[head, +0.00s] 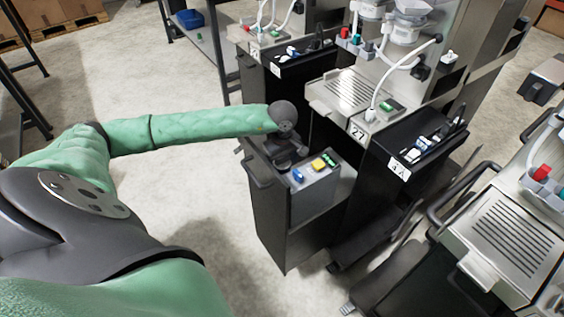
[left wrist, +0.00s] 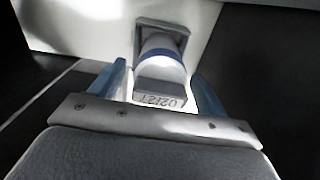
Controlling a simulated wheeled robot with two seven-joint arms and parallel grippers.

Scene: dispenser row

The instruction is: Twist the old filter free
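In the left wrist view the filter (left wrist: 163,62) is a pale cylinder with a blue band, seated in a square recess of a white panel. Its near end carries a pale label with dark digits. The blue fingers of my left gripper (left wrist: 160,85) stand on either side of its near end, with a narrow gap showing; they look open around it. In the head view my left gripper (head: 288,160) reaches down into an open-topped dark unit. The filter is hidden there. My right gripper is not in view.
The pulled-out dark unit (head: 268,215) has a grey box (head: 318,192) with blue, yellow and green items beside my wrist. Dispensers with trays (head: 352,92) and tubes stand behind and right. Another machine (head: 505,235) stands at the right.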

